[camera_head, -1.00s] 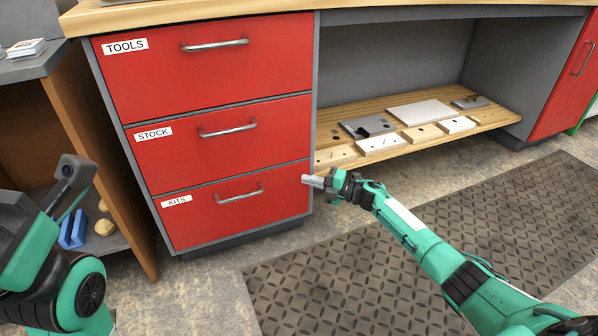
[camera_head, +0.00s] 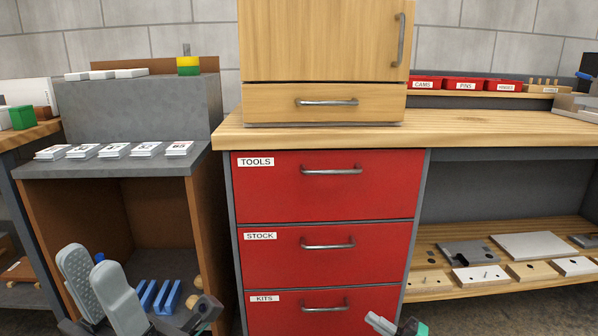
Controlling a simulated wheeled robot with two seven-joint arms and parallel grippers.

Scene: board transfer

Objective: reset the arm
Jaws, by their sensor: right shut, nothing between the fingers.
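My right gripper (camera_head: 372,319) is at the bottom edge, in front of the lowest red drawer. Its fingers are shut together with nothing between them, and most of its arm is out of view. My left gripper (camera_head: 98,272) is at the lower left, in front of the open shelf unit. Its two grey textured fingers stand apart, and I see nothing held between them.
Red drawers labelled TOOLS (camera_head: 385,180), STOCK (camera_head: 385,250) and KITS (camera_head: 270,318) are closed. A wooden cabinet (camera_head: 310,40) stands on the bench top (camera_head: 470,131). A low shelf (camera_head: 430,236) at right holds plates and blocks. Blue pieces (camera_head: 167,297) lie behind my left gripper.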

